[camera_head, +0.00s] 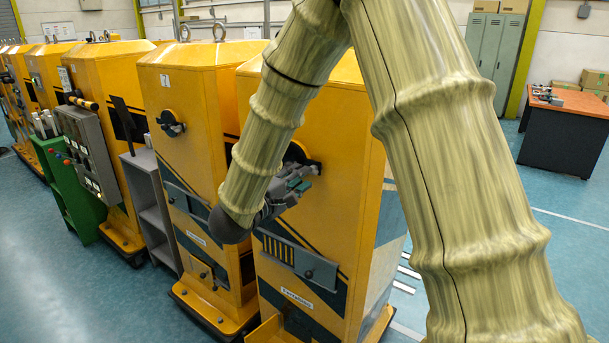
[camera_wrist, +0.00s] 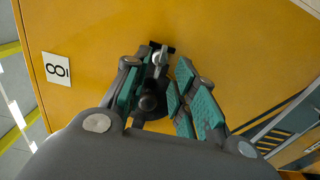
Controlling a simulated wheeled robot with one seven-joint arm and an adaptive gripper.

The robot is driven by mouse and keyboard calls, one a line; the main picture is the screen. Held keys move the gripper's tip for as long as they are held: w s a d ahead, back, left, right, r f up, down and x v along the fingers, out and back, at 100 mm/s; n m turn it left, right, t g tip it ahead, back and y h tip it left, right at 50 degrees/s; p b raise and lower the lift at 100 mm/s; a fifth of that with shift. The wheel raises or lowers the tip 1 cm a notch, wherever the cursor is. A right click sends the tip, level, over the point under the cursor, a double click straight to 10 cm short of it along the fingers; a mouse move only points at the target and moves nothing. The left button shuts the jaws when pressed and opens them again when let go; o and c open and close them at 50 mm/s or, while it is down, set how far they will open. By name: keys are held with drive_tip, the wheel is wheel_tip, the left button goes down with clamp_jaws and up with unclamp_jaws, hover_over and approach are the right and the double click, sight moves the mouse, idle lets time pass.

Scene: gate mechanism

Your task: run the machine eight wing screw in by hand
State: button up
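The machine eight cabinet is yellow and carries a plate with an 8 (camera_wrist: 57,69) in the wrist view. A dark round mount with a knob (camera_wrist: 150,102) and a small pale metal piece (camera_wrist: 158,58) is on its face; this looks like the wing screw and its fitting. My gripper (camera_wrist: 166,62) is in front of it, its teal-padded fingers apart on either side. I cannot tell whether a pad touches the screw. In the head view my gripper (camera_head: 296,184) is at the cabinet face, just below the dark fitting (camera_head: 313,167), and hides part of it.
Machine seven (camera_head: 190,100) stands close on the left with a similar dark fitting (camera_head: 171,123). A grey control box (camera_head: 88,150), a green stand (camera_head: 75,190) and a grey shelf (camera_head: 153,205) are farther left. A desk (camera_head: 565,135) stands at the back right, with open floor before it.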

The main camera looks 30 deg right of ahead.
drive_tip(key=v, duration=0.8)
drive_tip(key=shift+a, duration=0.2)
drive_tip(key=shift+s, duration=0.15)
